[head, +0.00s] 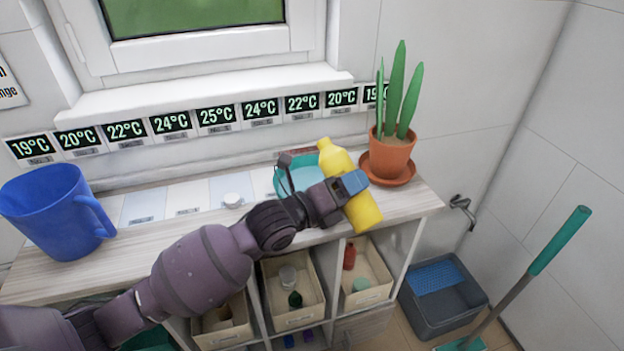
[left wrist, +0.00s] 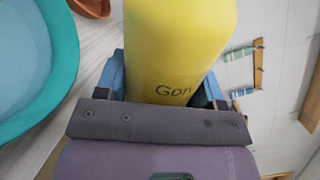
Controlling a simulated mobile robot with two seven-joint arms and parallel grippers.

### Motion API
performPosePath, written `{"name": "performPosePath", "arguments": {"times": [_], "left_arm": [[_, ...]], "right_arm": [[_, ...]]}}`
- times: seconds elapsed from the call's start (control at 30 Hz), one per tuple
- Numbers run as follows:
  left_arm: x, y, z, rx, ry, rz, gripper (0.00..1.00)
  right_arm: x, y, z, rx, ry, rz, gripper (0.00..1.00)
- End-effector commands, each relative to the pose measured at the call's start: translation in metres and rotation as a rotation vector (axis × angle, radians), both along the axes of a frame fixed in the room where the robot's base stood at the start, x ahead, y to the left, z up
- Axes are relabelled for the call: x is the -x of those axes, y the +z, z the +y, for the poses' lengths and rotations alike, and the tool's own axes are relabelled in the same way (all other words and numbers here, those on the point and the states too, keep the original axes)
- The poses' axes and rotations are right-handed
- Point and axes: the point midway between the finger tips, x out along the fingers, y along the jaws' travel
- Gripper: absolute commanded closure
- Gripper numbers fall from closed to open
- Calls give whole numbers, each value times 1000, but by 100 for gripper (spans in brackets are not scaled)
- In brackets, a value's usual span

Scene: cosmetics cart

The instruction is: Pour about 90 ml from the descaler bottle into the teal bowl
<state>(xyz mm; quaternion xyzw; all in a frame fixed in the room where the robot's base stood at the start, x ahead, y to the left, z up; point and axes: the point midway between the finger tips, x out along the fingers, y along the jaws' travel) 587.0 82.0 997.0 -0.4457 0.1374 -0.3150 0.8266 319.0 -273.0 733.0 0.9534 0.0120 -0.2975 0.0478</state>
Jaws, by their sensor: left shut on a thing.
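The yellow descaler bottle (head: 337,160) is held above the shelf top in the head view, tilted with its neck end up and to the left, near the teal bowl. My left gripper (head: 352,186) is shut on the bottle's body. In the left wrist view the bottle (left wrist: 180,45) fills the middle, with part of a printed label showing. The teal bowl (head: 283,180) stands on the shelf top, partly hidden by my left arm. Its rim and pale inside show in the left wrist view (left wrist: 66,60). My right gripper is not in view.
A potted plant in a terracotta pot (head: 390,152) stands close right of the bottle. A blue jug (head: 55,212) stands at the left end. A small white lid-like object (head: 233,200) lies left of the bowl. Temperature displays line the wall behind.

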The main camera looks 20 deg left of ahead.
Motion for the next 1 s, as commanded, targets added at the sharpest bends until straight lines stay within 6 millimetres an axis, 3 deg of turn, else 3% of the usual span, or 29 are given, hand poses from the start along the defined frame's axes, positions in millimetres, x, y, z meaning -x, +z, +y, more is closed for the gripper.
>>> {"name": "performPosePath", "arguments": {"times": [0.2, 0.57, 1.0], "left_arm": [[4, -8, -5, 117, 0, 86, 74], [6, 0, -7, 228, 0, 172, 74], [1, 0, -1, 282, -1, 215, 74]], "right_arm": [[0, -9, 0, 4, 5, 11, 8], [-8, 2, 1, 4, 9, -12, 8], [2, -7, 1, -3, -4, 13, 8]]}}
